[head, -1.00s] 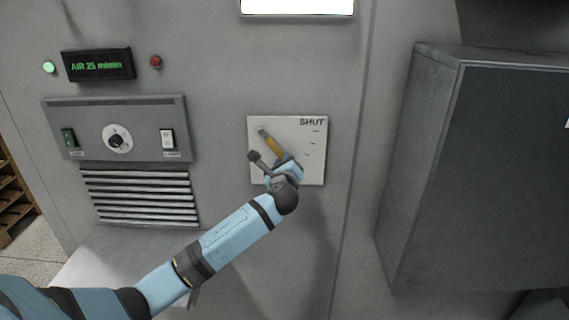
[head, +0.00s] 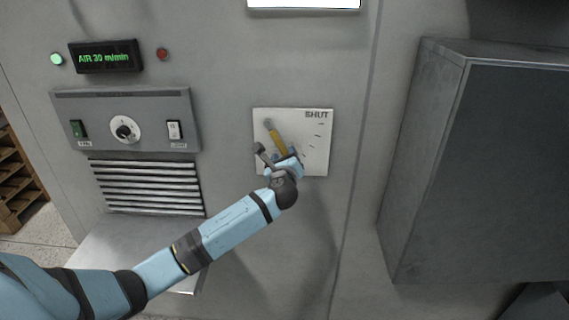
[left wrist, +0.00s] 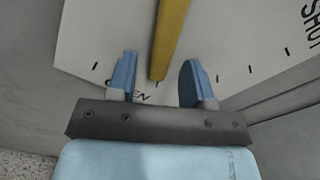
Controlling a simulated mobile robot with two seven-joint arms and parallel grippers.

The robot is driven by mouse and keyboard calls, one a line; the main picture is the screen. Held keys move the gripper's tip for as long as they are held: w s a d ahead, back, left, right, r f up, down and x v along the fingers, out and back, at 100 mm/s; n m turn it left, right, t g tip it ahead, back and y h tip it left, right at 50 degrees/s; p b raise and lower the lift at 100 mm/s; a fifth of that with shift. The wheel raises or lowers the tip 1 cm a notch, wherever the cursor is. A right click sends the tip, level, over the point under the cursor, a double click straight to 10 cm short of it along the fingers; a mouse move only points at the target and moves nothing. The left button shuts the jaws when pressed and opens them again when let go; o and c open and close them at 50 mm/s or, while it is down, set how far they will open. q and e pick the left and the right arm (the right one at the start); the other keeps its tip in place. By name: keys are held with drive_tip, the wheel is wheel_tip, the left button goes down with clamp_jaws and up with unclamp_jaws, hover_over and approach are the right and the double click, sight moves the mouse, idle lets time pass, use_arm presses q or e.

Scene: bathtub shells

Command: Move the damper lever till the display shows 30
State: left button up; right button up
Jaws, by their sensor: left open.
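The damper lever (head: 276,135) is a yellow bar with a grey pivot end at the upper left of a white plate (head: 318,150) marked SHUT. In the left wrist view the yellow lever (left wrist: 169,40) points down between the two blue fingers of my left gripper (left wrist: 157,82), with a gap on each side. My left gripper (head: 288,162) is open at the lever's lower end, and in the head view it hides that tip. The display (head: 105,57) reads AIR 30 m/min in green. My right gripper is out of view.
A control panel with a round knob (head: 125,130) and two switches sits left of the plate, above a slatted vent (head: 148,185). A large grey box (head: 480,170) juts out at the right. The wall around the plate is clear.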

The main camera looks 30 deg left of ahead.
use_arm(q)
drive_tip(key=b+v, duration=0.1)
drive_tip(key=v, duration=1.2)
drive_tip(key=shift+s, duration=0.3)
drive_tip(key=shift+d, duration=0.1)
drive_tip(key=s+d+f+n+g+h+p, duration=0.1)
drive_tip(key=s+d+f+n+h+p, duration=0.25)
drive_tip(key=f, duration=0.55)
drive_tip(key=s+d+f+n+g+h+p, duration=0.1)
drive_tip(key=s+d+f+n+h, duration=0.3)
drive_tip(key=s, duration=0.7)
drive_tip(key=s+d+f+n+g+h+p, duration=0.2)
drive_tip(key=s+d+f+n+h, duration=0.3)
drive_tip(key=s+d+f+n, duration=0.3)
drive_tip(key=s+f+n, duration=0.1)
drive_tip(key=s+n, duration=0.2)
drive_tip(key=n, duration=0.2)
drive_tip(key=shift+s+d+f, duration=0.2)
drive_tip(key=shift+s+d, duration=0.1)
drive_tip(key=shift+d, duration=0.1)
drive_tip(key=shift+n, duration=0.25)
idle(2.4)
